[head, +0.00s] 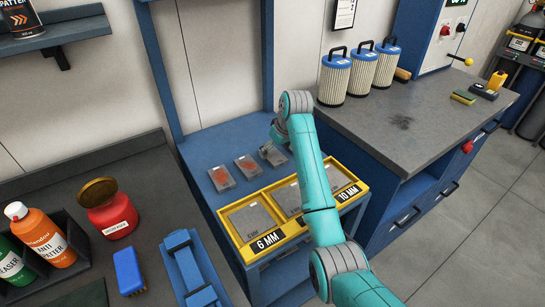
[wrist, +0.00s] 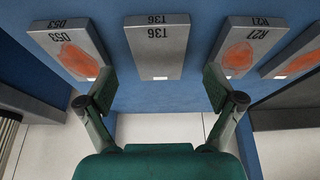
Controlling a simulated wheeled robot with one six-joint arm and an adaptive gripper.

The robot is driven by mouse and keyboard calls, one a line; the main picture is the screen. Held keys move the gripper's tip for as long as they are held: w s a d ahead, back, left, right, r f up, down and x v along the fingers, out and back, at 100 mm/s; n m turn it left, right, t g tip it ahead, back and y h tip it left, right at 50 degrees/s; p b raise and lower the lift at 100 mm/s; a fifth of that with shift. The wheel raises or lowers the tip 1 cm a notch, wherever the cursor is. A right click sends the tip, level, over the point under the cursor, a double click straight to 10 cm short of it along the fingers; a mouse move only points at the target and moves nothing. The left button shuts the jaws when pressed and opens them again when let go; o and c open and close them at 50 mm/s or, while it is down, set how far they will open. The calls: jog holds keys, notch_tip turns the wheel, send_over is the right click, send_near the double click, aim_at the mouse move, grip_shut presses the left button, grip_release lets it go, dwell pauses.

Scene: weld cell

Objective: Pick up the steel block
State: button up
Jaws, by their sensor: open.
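Several flat grey steel blocks lie in a row on a blue bench top. In the wrist view, a plain block marked T36 (wrist: 157,50) is in the middle, between rust-patched blocks marked D53 (wrist: 70,50) and R27 (wrist: 243,50). My gripper (wrist: 158,88) is open and empty, its fingers spread wider than T36, at its near end. I cannot tell its height above the block. In the head view, the plain block (head: 271,153) is partly hidden by my wrist, and two rusty blocks (head: 221,179) lie left of it.
A yellow tray with compartments (head: 240,250), labelled 6 MM and 10 MM, stands in front of the blocks; my arm hides its middle label. Another rusty block (wrist: 300,55) is at the wrist view's right edge. Filter cartridges (head: 334,77) stand on the right bench. A blue post (head: 160,70) rises behind left.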

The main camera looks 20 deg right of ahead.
aim_at(273, 156)
jog(key=shift+x, duration=1.4)
jog(key=shift+d, duration=0.1)
jog(key=shift+c, duration=0.3)
jog(key=c, duration=1.6)
jog(key=shift+r, duration=0.1)
grip_shut()
jog(key=shift+r, duration=0.1)
